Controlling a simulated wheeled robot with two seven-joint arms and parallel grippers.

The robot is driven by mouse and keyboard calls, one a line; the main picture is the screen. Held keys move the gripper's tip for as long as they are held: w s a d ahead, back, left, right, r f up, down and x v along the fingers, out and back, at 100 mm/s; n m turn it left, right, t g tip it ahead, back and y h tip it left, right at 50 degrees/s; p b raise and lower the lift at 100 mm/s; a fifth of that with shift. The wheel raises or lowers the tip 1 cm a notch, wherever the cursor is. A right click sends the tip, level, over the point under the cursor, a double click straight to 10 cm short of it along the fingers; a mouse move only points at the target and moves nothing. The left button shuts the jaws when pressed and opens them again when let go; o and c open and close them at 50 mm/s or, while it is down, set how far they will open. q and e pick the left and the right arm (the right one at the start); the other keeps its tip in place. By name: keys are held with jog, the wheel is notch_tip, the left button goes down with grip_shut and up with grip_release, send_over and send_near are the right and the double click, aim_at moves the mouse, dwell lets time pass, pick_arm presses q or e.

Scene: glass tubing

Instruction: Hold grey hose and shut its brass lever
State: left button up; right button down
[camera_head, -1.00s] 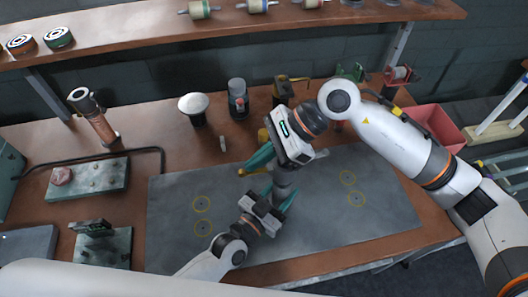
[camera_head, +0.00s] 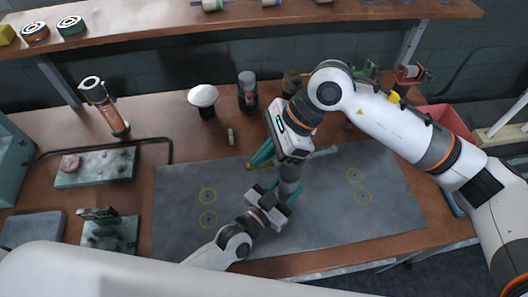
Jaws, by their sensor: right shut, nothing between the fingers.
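The grey hose (camera_head: 290,173) shows as a short thick grey piece above the grey mat, between my two grippers. My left gripper (camera_head: 282,190) comes in from below, with its teal fingers around the hose; it looks shut on it. My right gripper (camera_head: 262,154) is just above and left of the hose, its teal fingers shut and empty. Its white body covers part of the area behind the hose.
The grey mat (camera_head: 335,215) with yellow rings lies on the brown bench. A white-capped object (camera_head: 203,97), a dark cylinder (camera_head: 247,92) and a copper-coloured tube (camera_head: 106,108) stand behind. Green fixture blocks (camera_head: 96,168) are at left; a shelf (camera_head: 160,38) spans the back.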

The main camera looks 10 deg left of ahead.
aim_at(254, 169)
jog(key=shift+a+f, duration=0.15)
jog(key=shift+s+a+f+t+h, duration=0.15)
jog(key=shift+a+t+h, duration=0.15)
jog(key=shift+h, duration=0.3)
jog(key=h, duration=0.1)
jog(key=f+t+h, duration=0.1)
jog(key=h, duration=0.1)
jog(key=shift+s+a+f, duration=0.15)
jog(key=shift+a, duration=0.15)
jog(key=shift+s+a+f+t+h, duration=0.15)
jog(key=shift+f+t+h, duration=0.25)
jog(key=shift+f, duration=0.35)
jog(key=shift+f+h, duration=0.5)
jog(key=shift+h, duration=0.1)
jog(key=shift+w+d+f, duration=0.1)
jog(key=shift+d+f, duration=0.05)
jog(key=shift+f, duration=0.25)
jog(key=shift+w+d+f, duration=0.1)
jog(key=shift+f, duration=0.3)
jog(key=shift+d+f, duration=0.1)
jog(key=shift+f, duration=0.1)
